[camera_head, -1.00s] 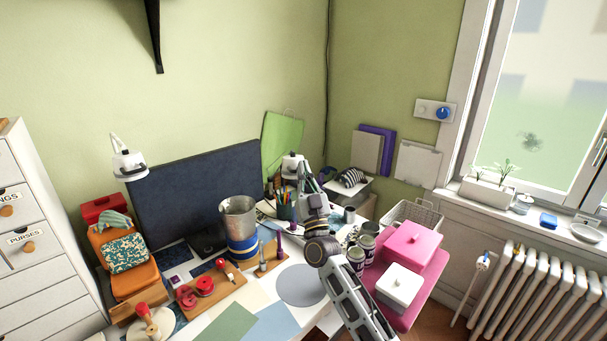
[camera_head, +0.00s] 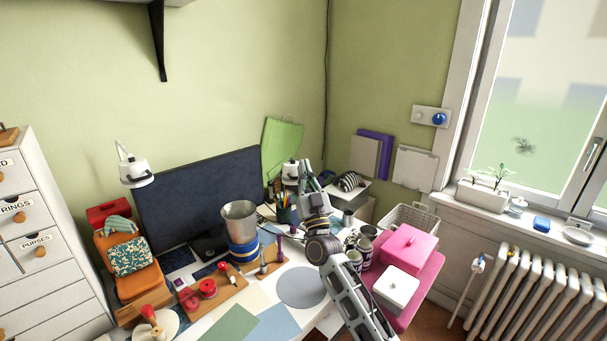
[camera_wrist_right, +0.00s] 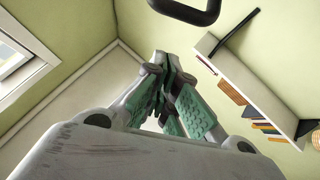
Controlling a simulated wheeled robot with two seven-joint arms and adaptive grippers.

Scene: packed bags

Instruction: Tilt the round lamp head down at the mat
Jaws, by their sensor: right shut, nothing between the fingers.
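A second white head-like thing (camera_head: 290,172) is behind the desk's right part, just left of my right gripper (camera_head: 306,172). I cannot tell which is the round lamp head. My right gripper points up and is shut and empty; its green-padded fingers also show in the wrist view (camera_wrist_right: 163,64). A dark bar (camera_wrist_right: 187,12) is above them there, apart from the fingers. A round grey mat (camera_head: 300,287) lies on the desk. My left gripper is out of view.
A dark monitor (camera_head: 200,197) and a metal bucket (camera_head: 239,222) stand left of my right arm. A pen cup (camera_head: 286,212) is close to the gripper. Tins (camera_head: 361,253) and a pink box (camera_head: 409,246) are at right. Air above the desk is open.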

